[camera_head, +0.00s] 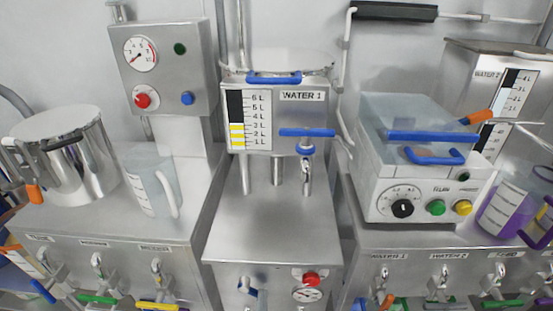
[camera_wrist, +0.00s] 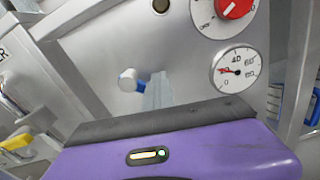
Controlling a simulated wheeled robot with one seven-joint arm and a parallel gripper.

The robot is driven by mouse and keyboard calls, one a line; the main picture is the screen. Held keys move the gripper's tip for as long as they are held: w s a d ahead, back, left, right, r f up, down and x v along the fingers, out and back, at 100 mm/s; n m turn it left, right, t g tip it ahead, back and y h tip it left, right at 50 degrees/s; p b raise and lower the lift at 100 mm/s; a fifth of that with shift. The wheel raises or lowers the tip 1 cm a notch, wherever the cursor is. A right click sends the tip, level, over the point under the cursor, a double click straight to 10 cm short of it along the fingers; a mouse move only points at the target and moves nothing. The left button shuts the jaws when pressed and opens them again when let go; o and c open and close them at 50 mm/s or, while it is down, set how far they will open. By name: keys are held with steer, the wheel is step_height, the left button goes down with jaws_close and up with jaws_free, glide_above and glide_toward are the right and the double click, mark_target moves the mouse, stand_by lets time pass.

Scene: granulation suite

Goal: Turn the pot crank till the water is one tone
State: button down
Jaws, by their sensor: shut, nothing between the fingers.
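A steel pot (camera_head: 72,160) with a shiny lid and a dark handle stands at the far left of the head view. An orange grip (camera_head: 34,193) shows low on its left side; I cannot tell whether it is the crank. The water inside the pot is hidden. My gripper (camera_wrist: 158,88) shows in the wrist view as pale fingers above a purple hand, shut and empty. It points at the middle cabinet's front, beside a blue-ended tap handle (camera_wrist: 130,80); I cannot tell if they touch. It is not seen in the head view.
The middle cabinet's front has a red knob (camera_head: 311,279) and a gauge (camera_head: 306,295). A translucent jug (camera_head: 153,180) stands right of the pot. The middle counter (camera_head: 270,230) is mostly clear.

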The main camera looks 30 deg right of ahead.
steer(key=s+d+r+p, duration=0.2)
steer(key=d+r+p, duration=0.1)
steer(key=r+p, duration=0.4)
steer(key=shift+d+p, duration=0.15)
steer(key=shift+p, duration=0.15)
stand_by(0.6)
steer(key=c, duration=2.2)
jaws_free()
steer(key=shift+s, duration=0.1)
steer(key=c, duration=1.7)
jaws_free()
steer(key=v, duration=0.7)
steer(key=shift+s+a, duration=0.25)
steer(key=shift+s, duration=0.1)
